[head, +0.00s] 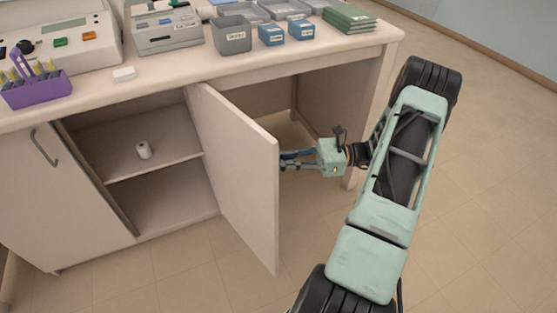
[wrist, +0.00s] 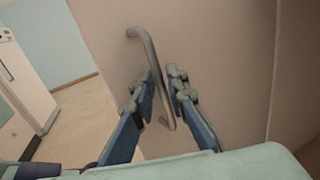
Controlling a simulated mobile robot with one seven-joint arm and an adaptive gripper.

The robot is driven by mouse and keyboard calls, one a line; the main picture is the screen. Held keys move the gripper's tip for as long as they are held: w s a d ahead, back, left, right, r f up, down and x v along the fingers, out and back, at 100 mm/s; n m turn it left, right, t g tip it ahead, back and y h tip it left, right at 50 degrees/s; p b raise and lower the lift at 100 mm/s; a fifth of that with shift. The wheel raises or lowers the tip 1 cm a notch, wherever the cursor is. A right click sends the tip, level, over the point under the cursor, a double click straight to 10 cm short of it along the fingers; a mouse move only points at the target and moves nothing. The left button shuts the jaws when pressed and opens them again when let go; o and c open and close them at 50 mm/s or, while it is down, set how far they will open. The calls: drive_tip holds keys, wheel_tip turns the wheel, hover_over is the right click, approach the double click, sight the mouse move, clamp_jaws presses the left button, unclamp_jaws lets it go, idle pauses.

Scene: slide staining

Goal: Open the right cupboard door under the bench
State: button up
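The right cupboard door (head: 240,170) is swung far out from the bench, at roughly a right angle to the front. Its inside face and edge show in the head view, and its outer face (wrist: 100,20) fills much of the wrist view. A grey bar handle (wrist: 142,42) stands on that outer face. My gripper (wrist: 161,72) is at the handle, with the bar passing between its two blue fingers. A gap shows between the fingers, and I see no firm grip on the bar. In the head view my gripper (head: 284,160) is on the door's outer side, its tips partly hidden by the door edge.
The left cupboard door (head: 45,185) is closed. The bench top (head: 290,65) carries instruments, bins and a purple rack (head: 38,90). Open knee space lies right of the door; the floor (head: 480,190) is clear.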

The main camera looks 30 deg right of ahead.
drive_tip(key=shift+d, duration=0.1)
drive_tip(key=v, duration=1.2)
drive_tip(key=shift+r, duration=0.1)
